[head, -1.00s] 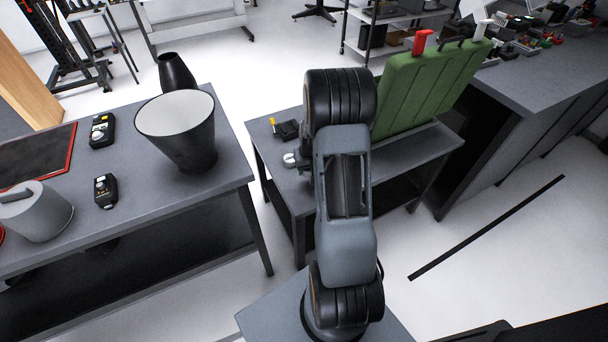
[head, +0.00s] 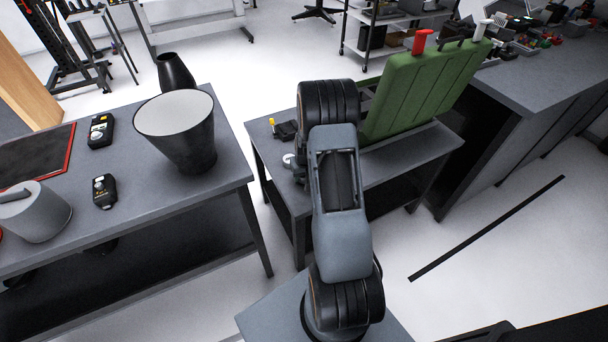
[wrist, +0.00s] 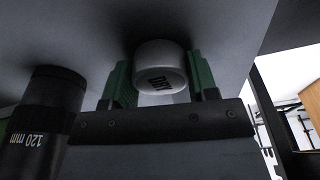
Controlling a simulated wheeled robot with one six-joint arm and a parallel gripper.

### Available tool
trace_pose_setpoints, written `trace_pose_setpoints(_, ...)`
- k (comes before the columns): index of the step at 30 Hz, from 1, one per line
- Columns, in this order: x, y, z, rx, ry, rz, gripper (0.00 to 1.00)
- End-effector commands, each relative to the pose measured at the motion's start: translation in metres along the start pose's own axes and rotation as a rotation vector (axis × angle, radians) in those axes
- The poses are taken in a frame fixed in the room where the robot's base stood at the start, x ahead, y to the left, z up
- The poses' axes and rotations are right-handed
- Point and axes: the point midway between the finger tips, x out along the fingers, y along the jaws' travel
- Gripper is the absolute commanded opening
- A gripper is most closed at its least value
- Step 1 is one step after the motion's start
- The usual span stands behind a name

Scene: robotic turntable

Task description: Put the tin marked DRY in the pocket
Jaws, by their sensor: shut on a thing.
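The tin marked DRY (wrist: 160,58) is a short, pale round tin in the wrist view. Its dark lettering appears upside down there. My gripper (wrist: 158,84) is shut on it, with a green finger on each side. In the head view my arm hides the jaws and the held tin. A green upright holder with vertical seams (head: 412,92) stands on the small grey table (head: 385,168), just right of my arm. Red and white handles stick out of its top. I cannot tell which part of it is the pocket.
A dark cylinder marked 120 mm (wrist: 42,115) is left of my jaws in the wrist view. A small black thing (head: 285,130) and a small pale round thing (head: 289,160) are left of my arm. A large dark tapered bin (head: 185,140) stands on the left table (head: 130,190).

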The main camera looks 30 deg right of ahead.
Motion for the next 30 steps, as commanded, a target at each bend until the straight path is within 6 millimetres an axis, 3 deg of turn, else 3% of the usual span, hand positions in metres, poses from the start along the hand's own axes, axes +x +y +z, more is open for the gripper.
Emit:
trace_pose_setpoints(3, 0.005, 0.000, 0.001, 0.000, 0.000, 0.000, 0.27)
trace_pose_setpoints(4, 0.004, 0.000, 0.001, 0.000, 0.000, 0.000, 0.55)
trace_pose_setpoints(11, 0.003, 0.000, 0.001, 0.000, 0.000, 0.000, 0.77)
trace_pose_setpoints(22, -0.005, 0.000, -0.001, 0.000, 0.001, 0.000, 0.79)
trace_pose_setpoints(30, -0.054, 0.000, -0.001, 0.001, 0.004, 0.000, 0.79)
